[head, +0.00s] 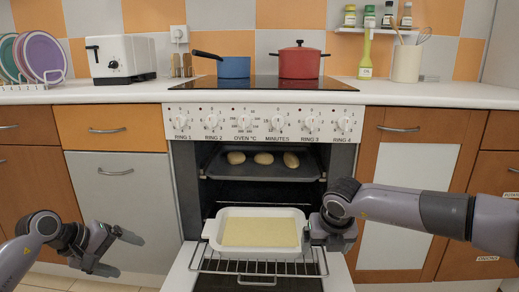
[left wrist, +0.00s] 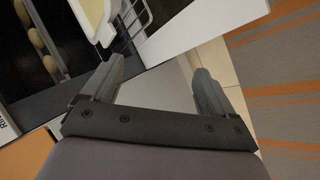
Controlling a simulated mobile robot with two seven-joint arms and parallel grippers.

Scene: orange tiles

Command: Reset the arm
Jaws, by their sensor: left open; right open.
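My left gripper (head: 122,254) is open and empty, in front of the grey dishwasher-like panel at the lower left. Its two spread fingers also show in the left wrist view (left wrist: 158,85). My right gripper (head: 330,240) is at the right end of a white baking dish (head: 212,228); its fingers are partly hidden, and I cannot tell whether they touch the dish. The dish holds a flat pale yellow layer and sits on the pulled-out wire rack (head: 258,268). A corner of the dish shows at the top of the left wrist view (left wrist: 100,22).
The oven door (head: 177,275) is down. A dark tray (head: 262,172) with 3 bread rolls is on the upper level. Above, a toaster (head: 122,58), blue pan (head: 234,67) and red pot (head: 299,62) stand on the counter. Floor at the lower left is clear.

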